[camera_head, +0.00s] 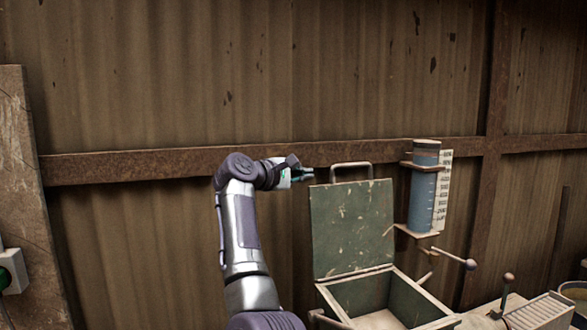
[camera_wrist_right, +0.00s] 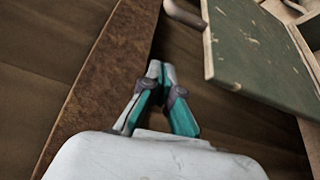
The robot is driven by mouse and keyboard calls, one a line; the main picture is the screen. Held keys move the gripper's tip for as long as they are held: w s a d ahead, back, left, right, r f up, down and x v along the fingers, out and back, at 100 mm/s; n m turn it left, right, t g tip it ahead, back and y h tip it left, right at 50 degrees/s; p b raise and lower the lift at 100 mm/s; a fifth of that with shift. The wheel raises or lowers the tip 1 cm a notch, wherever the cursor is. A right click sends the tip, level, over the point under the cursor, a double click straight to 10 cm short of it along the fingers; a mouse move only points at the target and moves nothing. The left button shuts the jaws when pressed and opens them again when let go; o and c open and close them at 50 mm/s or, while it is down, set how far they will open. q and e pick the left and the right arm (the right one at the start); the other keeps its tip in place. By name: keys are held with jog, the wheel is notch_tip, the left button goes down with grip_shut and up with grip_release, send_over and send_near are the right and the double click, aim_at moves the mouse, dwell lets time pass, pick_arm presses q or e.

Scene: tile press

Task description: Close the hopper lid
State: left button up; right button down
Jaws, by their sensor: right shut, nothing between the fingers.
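The hopper lid (camera_head: 352,228) is a worn green panel standing open, roughly upright, at the back of the hopper box (camera_head: 415,303). A metal handle (camera_head: 351,165) is on its top edge. The hopper's open inside shows below the lid. My right gripper (camera_head: 309,174) is shut and empty, just left of the lid's upper left corner and the handle. In the right wrist view the closed fingers (camera_wrist_right: 155,72) are apart from the lid (camera_wrist_right: 262,58), and part of the handle (camera_wrist_right: 184,13) shows ahead. My left gripper is not in view.
A blue cylinder gauge (camera_head: 424,190) with a white scale stands right of the lid. Levers with round knobs (camera_head: 470,264) stick out at the hopper's right. A rusty wall beam (camera_head: 130,164) runs behind my arm. A board (camera_head: 25,200) stands at far left.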

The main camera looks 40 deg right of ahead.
jog(key=s+d, duration=0.1)
jog(key=s+d+p, duration=0.2)
jog(key=shift+d+r, duration=0.15)
jog(key=shift+r, duration=0.15)
dwell(0.5)
